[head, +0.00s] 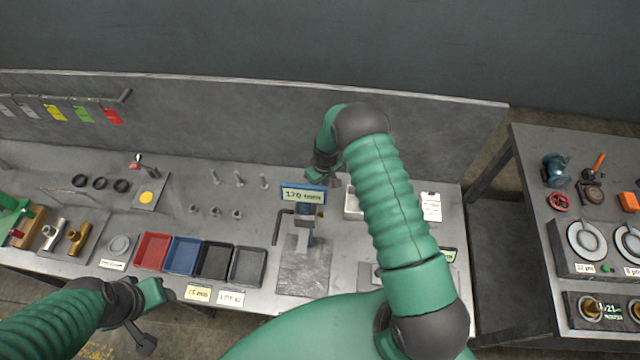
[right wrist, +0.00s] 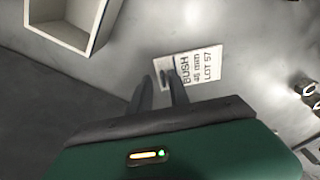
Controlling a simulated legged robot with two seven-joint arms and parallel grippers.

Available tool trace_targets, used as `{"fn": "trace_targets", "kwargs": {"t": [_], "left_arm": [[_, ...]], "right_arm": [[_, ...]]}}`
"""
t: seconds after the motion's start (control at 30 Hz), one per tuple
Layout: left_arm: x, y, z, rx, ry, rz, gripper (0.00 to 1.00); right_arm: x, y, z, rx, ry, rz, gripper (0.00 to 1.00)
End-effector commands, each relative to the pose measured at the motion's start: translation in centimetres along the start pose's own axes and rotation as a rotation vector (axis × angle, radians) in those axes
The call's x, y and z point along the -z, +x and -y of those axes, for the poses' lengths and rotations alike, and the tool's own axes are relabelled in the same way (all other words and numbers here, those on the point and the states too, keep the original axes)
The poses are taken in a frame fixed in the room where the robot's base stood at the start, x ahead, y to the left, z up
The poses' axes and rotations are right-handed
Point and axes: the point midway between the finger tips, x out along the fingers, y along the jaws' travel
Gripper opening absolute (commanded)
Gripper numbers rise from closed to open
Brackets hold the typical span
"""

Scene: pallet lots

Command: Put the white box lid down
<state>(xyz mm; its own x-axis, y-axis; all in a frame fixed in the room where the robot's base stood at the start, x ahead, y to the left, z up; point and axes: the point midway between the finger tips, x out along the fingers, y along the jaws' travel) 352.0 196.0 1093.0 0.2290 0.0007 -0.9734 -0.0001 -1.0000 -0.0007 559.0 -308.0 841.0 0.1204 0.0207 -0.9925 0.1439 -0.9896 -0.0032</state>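No separate white box lid can be made out for certain. An open white box (right wrist: 62,32) shows at the upper left of the right wrist view; in the head view the white box (head: 352,205) is partly hidden behind my right arm. A flat white card (right wrist: 203,68) reading "BUSH 46 mm LOT 57" lies on the grey surface ahead of my right gripper (right wrist: 161,78). The right fingers are apart, with no held object visible between them.
The bench has red (head: 152,250), blue, black and grey (head: 248,265) trays, a blue-framed display (head: 303,195) and small metal parts. A low back panel (head: 250,120) runs behind. A second table (head: 560,200) with gauges and valves stands right, past a gap.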

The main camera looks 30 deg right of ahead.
Motion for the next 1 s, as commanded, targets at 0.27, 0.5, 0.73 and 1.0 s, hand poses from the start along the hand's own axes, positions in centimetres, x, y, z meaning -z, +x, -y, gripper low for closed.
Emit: {"fn": "trace_targets", "kwargs": {"t": [0.27, 0.5, 0.73, 1.0], "left_arm": [[0.1, -0.3, 0.0, 0.000, 0.000, 0.000, 0.45], [-0.1, 0.5, 0.0, 0.000, 0.000, 0.000, 0.45], [-0.3, 1.3, 0.0, 0.000, 0.000, 0.000, 0.45], [-0.3, 1.4, 0.0, 0.000, 0.000, 0.000, 0.45]], "right_arm": [[-0.1, -0.2, 0.1, 0.002, 0.000, 0.003, 0.25], [0.1, -4.5, 0.0, 0.000, 0.001, -0.003, 0.25], [0.1, -10.2, 0.0, 0.000, 0.000, -0.003, 0.25], [0.0, -12.3, 0.1, 0.002, 0.000, 0.003, 0.25]]}}
